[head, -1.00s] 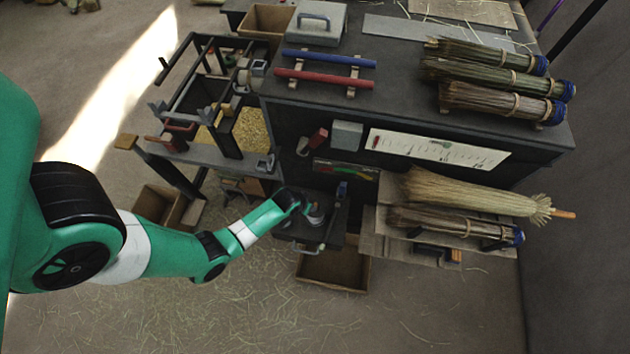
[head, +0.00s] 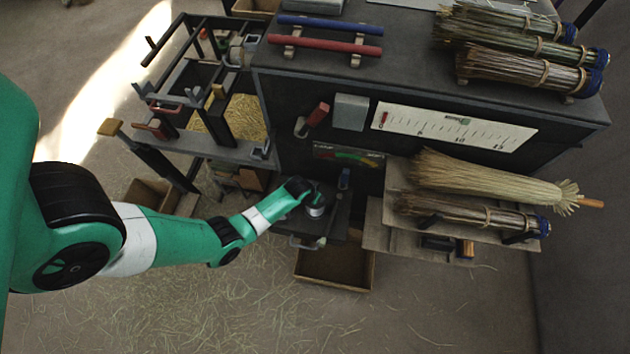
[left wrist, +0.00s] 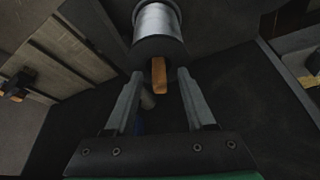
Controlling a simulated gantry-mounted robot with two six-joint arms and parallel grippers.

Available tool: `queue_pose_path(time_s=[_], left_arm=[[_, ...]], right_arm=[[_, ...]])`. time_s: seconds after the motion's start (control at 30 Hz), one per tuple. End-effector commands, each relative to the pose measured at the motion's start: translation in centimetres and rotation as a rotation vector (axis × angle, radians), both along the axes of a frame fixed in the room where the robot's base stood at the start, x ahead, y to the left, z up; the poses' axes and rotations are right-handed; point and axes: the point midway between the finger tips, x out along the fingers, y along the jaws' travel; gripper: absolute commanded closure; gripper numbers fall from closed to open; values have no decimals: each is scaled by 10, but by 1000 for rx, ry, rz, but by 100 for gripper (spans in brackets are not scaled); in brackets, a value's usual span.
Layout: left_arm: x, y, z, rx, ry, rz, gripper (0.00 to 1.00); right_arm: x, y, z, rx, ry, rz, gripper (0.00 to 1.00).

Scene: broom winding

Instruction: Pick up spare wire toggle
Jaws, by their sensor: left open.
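In the left wrist view, a small wooden toggle (left wrist: 158,76) stands out in front of a silver wire spool (left wrist: 158,24) with a dark flange. My left gripper (left wrist: 161,82) is open, with its two grey fingers on either side of the toggle and visible gaps between them. In the head view, the spool (head: 316,208) sits on a dark shelf (head: 327,225) at the front of the bench, right at the end of my left arm. The toggle cannot be made out there, and my wrist hides part of the spool. My right gripper is not in view.
An open cardboard box (head: 335,268) is below the shelf. To the right, a straw broom (head: 490,180) and a bound bundle (head: 465,212) lie on a rack. A small blue item (head: 345,179) stands just behind the spool. The straw-strewn floor in front is clear.

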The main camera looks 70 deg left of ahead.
Motion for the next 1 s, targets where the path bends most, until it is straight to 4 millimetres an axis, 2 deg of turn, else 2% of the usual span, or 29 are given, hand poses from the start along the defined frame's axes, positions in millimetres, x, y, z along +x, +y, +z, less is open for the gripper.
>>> queue_pose_path(time_s=[0.07,0.37,0.77,0.87,1.0], left_arm=[[0,0,1,0,0,0,47],[0,0,1,0,0,0,100],[0,0,6,1,-1,0,100],[0,0,16,1,-1,0,100],[0,0,39,1,-1,0,100]], right_arm=[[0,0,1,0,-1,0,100],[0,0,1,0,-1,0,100],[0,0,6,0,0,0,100],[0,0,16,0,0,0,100],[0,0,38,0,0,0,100]])
